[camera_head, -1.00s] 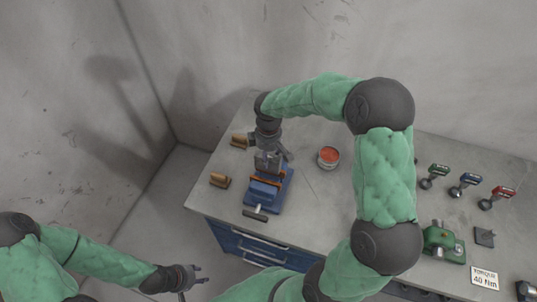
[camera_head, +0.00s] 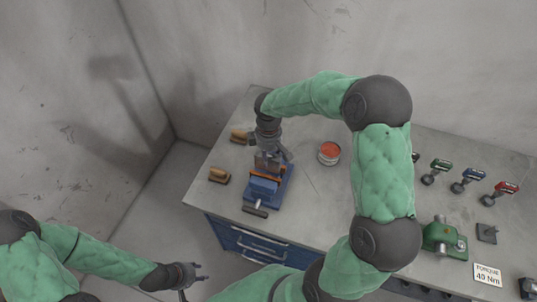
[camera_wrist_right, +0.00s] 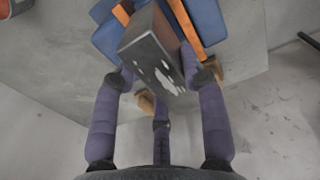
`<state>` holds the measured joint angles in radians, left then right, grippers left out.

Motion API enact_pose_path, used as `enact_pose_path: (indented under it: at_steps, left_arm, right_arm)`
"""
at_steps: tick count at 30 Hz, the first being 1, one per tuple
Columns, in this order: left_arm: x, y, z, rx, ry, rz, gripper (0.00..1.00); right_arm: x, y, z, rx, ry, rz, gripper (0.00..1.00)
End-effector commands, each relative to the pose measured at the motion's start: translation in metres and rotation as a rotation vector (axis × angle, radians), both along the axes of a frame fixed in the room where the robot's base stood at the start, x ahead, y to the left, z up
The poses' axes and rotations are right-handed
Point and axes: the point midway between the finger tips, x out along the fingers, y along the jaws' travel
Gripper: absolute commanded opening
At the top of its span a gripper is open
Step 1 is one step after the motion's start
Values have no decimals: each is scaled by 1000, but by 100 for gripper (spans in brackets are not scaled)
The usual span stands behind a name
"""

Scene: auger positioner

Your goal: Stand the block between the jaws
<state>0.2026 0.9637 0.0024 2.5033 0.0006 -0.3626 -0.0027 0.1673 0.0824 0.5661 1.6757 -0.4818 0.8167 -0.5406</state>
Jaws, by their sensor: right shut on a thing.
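A grey metal block (camera_wrist_right: 152,48) with a whitish patch on its end is held by my right gripper (camera_wrist_right: 160,78), whose fingers close on its sides. The right gripper (camera_head: 270,152) is over the blue vise (camera_head: 265,188) in the head view. The vise has orange jaws, one (camera_wrist_right: 185,22) to the right of the block and one (camera_wrist_right: 122,12) to its left in the wrist view. The block stands over the gap between them; whether it touches the vise bed is hidden. My left gripper (camera_head: 195,273) is open and empty, low at the left, off the bench.
Two wooden-handled brushes (camera_head: 219,175) (camera_head: 239,135) lie left of the vise. A tin with red contents (camera_head: 329,153) stands to its right. Green, blue and red-headed tools (camera_head: 470,175), a green device (camera_head: 440,238) and a 40 Nm sign (camera_head: 487,274) are further right.

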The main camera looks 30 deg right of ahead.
Motion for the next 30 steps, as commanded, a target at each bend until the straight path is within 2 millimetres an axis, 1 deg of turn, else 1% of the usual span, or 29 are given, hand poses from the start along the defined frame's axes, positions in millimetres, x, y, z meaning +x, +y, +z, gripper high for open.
enact_pose_path:
  at_steps: [1,8,30]
  left_arm:
    - [0,0,0,0,0,0,40]
    - [0,0,-1,0,0,0,40]
    - [0,0,-11,0,0,0,40]
  right_arm:
    - [2,-1,3,-1,-6,-2,0]
    - [2,-1,2,-1,-6,-1,0]
    - [2,-1,-14,-1,-6,-2,0]
